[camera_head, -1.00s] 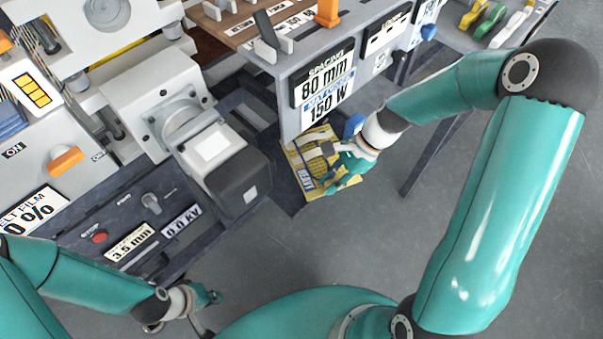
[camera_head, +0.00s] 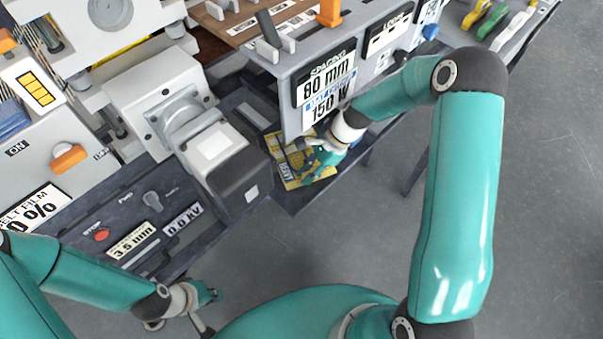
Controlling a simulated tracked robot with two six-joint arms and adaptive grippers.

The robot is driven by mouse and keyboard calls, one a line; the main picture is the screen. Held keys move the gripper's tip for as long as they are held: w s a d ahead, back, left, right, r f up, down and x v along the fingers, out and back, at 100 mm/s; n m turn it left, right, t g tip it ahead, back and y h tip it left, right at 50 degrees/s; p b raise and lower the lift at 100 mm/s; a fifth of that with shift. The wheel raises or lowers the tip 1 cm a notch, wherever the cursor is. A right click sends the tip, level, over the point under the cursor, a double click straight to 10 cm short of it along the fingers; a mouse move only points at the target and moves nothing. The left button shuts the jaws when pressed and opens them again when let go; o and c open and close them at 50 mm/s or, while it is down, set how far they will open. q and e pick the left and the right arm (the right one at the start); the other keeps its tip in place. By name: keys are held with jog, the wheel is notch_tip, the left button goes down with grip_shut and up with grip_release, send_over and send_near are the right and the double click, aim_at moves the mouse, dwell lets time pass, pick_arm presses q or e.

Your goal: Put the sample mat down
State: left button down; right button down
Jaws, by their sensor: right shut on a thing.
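The sample mat (camera_head: 288,172) is a yellow sheet with dark print, partly reading "HEAVY". It shows below the grey panel with the "80 mm" and "150 W" labels, over the dark bench surface. My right gripper (camera_head: 314,168) is shut on the mat at its right side and covers part of it. I cannot tell whether the mat touches the surface beneath it. My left gripper (camera_head: 208,300) is at the bottom left, in front of the control panel and away from the mat. Its fingers are small and partly hidden, so its opening is unclear.
The machine's grey motor block (camera_head: 222,165) stands just left of the mat. The labelled grey panel (camera_head: 325,85) stands close above my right gripper. A control panel (camera_head: 135,225) with a red button and knob lies at the left. The floor (camera_head: 545,200) at right is clear.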

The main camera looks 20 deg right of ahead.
jog(key=c, duration=1.1)
grip_release()
